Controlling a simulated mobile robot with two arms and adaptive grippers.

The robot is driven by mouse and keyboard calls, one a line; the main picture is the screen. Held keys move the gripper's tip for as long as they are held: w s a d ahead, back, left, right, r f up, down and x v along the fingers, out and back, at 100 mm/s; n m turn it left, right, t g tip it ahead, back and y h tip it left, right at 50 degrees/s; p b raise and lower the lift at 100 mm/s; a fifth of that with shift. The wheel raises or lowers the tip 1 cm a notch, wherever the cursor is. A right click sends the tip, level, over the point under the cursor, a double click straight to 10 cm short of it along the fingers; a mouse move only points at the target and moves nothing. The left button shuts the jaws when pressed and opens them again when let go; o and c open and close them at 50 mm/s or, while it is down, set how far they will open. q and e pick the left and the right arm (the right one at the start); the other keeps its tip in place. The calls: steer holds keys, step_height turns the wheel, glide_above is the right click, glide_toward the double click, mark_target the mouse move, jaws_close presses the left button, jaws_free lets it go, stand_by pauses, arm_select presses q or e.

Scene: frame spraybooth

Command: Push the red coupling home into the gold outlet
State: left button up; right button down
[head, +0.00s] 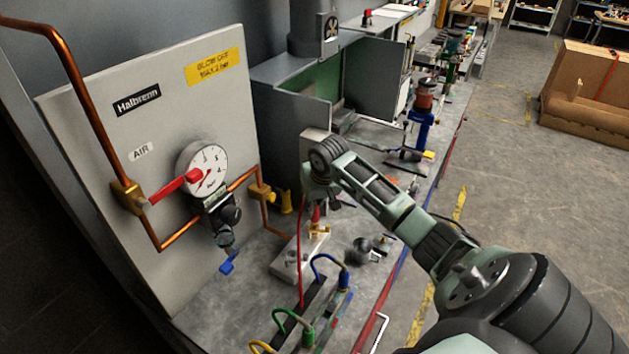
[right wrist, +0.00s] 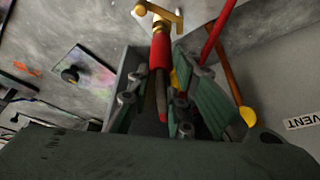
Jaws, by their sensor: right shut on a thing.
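My right gripper (head: 319,202) points down over the bench and is shut on the red coupling (head: 316,214). In the right wrist view the red coupling (right wrist: 160,56) runs between the fingers (right wrist: 162,104), its far end pointing away from my palm. A gold fitting with a side lever, which looks like the gold outlet (right wrist: 158,20), lies right at that far end. In the head view the gold outlet (head: 320,230) shows just below the coupling. I cannot tell how deep the coupling sits on it. My left gripper is not in view.
A pale metal block (head: 290,264) stands below the gripper. A red hose (head: 301,245) runs beside it. Colored cables (head: 308,333) arch at the bench front. A gauge panel (head: 100,200) with copper pipes rises at left. A dark knob (head: 362,245) lies to the right.

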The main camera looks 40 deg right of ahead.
steer(key=shift+f, duration=0.7)
steer(key=c, duration=1.5)
jaws_free()
steer(key=shift+r, duration=0.1)
steer(key=v, duration=1.2)
steer(key=shift+s+a, duration=0.1)
